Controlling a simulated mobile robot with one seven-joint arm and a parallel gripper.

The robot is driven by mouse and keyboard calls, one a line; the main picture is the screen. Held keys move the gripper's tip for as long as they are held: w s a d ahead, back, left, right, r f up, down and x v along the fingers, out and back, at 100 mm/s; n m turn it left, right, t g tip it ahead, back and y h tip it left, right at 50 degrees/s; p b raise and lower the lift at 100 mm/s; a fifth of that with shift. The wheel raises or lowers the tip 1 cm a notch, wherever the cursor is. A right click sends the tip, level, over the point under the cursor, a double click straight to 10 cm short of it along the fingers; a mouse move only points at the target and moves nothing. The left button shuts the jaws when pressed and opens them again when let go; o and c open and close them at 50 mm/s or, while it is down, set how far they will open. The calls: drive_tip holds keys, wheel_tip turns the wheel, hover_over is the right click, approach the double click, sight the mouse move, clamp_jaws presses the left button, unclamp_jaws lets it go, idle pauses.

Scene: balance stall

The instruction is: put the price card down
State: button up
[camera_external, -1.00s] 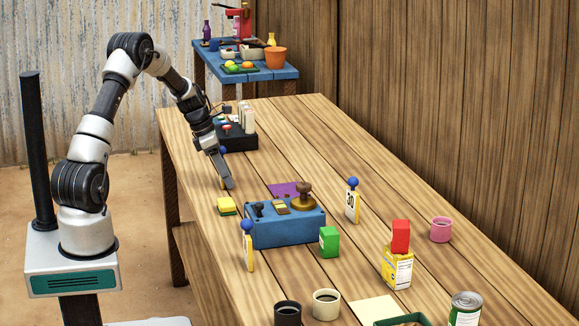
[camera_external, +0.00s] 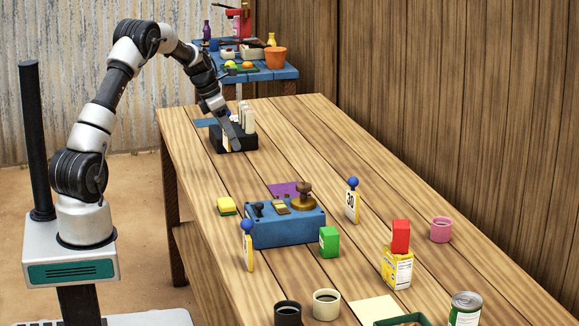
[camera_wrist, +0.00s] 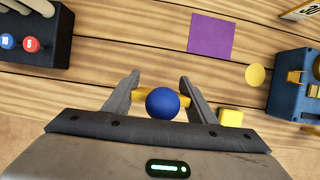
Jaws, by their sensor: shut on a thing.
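In the wrist view my gripper (camera_wrist: 160,80) is shut on a price card (camera_wrist: 144,94), whose blue ball top (camera_wrist: 162,103) faces the camera with yellow edges beside it. The card's face and lower end are hidden. In the external view my gripper (camera_external: 235,145) is at the front of a black box (camera_external: 240,133) at the table's far end; the held card is mostly hidden there.
The blue scale box (camera_external: 285,233) stands mid-table, with a purple square (camera_external: 287,189) behind it and a yellow block (camera_external: 227,206) to its left. A blue patch (camera_external: 205,122) lies left of the black box.

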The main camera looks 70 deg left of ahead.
drive_tip(key=w+a+n+y+p, duration=0.15)
drive_tip(key=w+a+n, duration=0.3)
drive_tip(key=w, duration=0.45)
drive_tip(key=f, duration=0.1)
drive_tip(key=f+b, duration=0.1)
drive_tip(key=f, duration=0.1)
drive_tip(key=a+f, duration=0.1)
drive_tip(key=shift+w+f+b, duration=0.25)
drive_tip(key=shift+f+b, duration=0.05)
drive_tip(key=shift+f, duration=0.1)
drive_tip(key=shift+f+b, duration=0.4)
drive_tip(key=shift+f, duration=2.1)
drive_tip(key=shift+f, duration=0.15)
drive_tip(key=o, duration=1)
drive_tip(key=shift+o, duration=0.2)
drive_tip(key=p+v, duration=0.1)
drive_tip(key=v, duration=1.1)
drive_tip(key=shift+p, duration=0.3)
